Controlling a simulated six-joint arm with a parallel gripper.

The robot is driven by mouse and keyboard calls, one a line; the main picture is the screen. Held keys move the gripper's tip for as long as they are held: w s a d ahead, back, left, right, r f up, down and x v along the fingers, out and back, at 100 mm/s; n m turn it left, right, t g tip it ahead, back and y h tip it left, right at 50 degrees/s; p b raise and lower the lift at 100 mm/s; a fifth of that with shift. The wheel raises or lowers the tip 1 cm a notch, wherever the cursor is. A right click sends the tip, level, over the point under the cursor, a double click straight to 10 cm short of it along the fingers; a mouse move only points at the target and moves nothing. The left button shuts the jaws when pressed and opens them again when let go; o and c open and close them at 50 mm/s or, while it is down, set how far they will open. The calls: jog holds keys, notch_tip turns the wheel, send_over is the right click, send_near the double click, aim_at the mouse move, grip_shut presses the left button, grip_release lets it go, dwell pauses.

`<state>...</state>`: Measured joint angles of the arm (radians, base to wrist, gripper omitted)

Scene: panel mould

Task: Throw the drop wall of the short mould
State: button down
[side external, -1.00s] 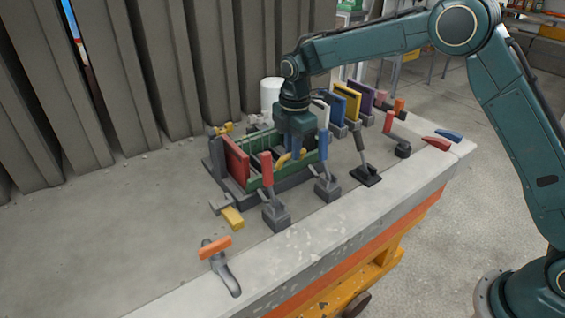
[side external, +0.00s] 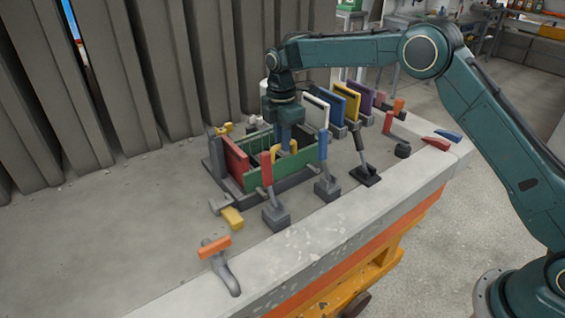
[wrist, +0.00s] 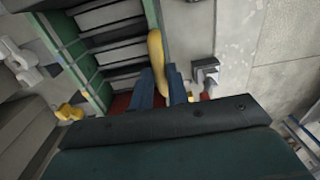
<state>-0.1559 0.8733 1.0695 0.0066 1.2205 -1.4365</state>
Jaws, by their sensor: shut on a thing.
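The short green mould (side external: 283,171) stands on the grey bed, with a red panel (side external: 235,158) at its left end. A yellow handle (side external: 276,152) shows at the mould's near long wall, below my gripper (side external: 290,143). In the wrist view the yellow handle (wrist: 156,48) runs between the blue fingers of my gripper (wrist: 164,88), which is shut on it. The fingers partly hide the handle. Dark slats (wrist: 112,48) cross the mould's inside. I cannot tell how far the near wall is tilted.
Red-handled (side external: 266,170), blue-handled (side external: 324,146) and black-handled (side external: 354,143) levers stand along the near side. White (side external: 316,111), yellow (side external: 347,101) and purple (side external: 362,99) panels stand to the right.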

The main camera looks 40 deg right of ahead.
jog(key=shift+w+d+t, duration=0.15)
jog(key=shift+w+t, duration=0.15)
jog(key=shift+w, duration=0.4)
jog(key=c, duration=1.4)
grip_release()
jog(key=shift+f, duration=0.1)
notch_tip(320, 180, up, 14)
jog(key=shift+s, duration=0.2)
jog(key=shift+f, duration=0.1)
